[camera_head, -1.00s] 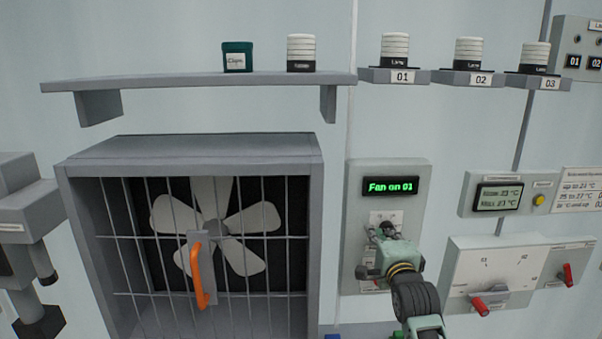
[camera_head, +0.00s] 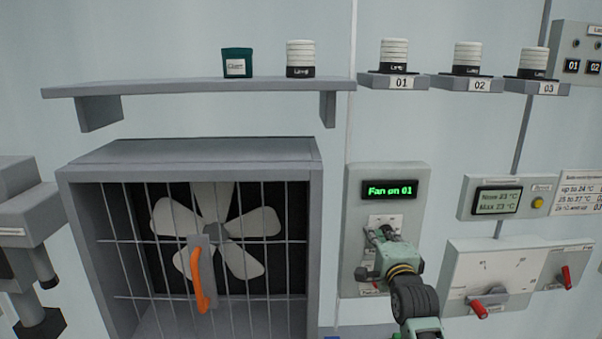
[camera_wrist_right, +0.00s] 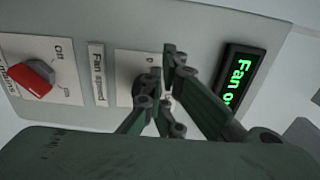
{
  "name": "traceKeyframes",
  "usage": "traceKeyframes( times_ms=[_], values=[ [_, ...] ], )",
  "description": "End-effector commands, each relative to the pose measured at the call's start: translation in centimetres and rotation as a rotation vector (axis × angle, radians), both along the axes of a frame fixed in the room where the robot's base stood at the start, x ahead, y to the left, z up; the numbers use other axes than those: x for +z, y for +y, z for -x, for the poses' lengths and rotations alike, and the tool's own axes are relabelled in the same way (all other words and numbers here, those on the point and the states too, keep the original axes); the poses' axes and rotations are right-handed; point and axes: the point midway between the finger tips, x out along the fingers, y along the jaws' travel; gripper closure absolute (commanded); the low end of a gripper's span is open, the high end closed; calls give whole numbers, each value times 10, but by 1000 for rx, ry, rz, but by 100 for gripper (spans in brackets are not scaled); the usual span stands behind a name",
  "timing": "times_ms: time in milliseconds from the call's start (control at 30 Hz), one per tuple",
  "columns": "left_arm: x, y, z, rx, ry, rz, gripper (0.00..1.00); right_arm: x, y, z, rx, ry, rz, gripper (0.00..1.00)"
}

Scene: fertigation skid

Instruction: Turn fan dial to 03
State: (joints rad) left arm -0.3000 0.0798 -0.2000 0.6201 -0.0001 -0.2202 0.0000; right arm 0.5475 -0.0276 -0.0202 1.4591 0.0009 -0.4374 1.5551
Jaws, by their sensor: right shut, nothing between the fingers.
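The fan control box (camera_head: 418,190) is on the wall right of the fan, and its green display (camera_head: 389,189) reads "Fan on 01". My right gripper (camera_head: 382,238) is shut and empty, in front of the white dial plate (camera_head: 396,220). In the wrist view, the fingers (camera_wrist_right: 160,80) are at the dial plate (camera_wrist_right: 124,68), beside the "Fan speed" label (camera_wrist_right: 98,72). They hide most of the dial, so its pointer cannot be read, and contact is unclear. The display also shows at the wrist view's right (camera_wrist_right: 242,76). My left gripper is not in view.
A red knob marked Off (camera_wrist_right: 32,78) is on the same box. The caged fan (camera_head: 212,230) with an orange handle (camera_head: 196,280) is to the left. Another panel with a red-tipped lever (camera_head: 479,309) is to the right. Shelves with jars are above.

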Motion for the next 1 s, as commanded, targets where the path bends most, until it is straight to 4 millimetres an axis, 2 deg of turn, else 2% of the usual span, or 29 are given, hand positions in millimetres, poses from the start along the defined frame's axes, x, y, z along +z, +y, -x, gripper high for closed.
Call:
traceKeyframes(
  times_ms=[167,633,1000],
  values=[
    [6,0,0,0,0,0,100,3,2,2,-3,0,-1,100],
    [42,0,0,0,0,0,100,4,2,54,1,1,-2,100],
    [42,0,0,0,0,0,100,2,3,60,2,-1,-1,100]
  ],
)
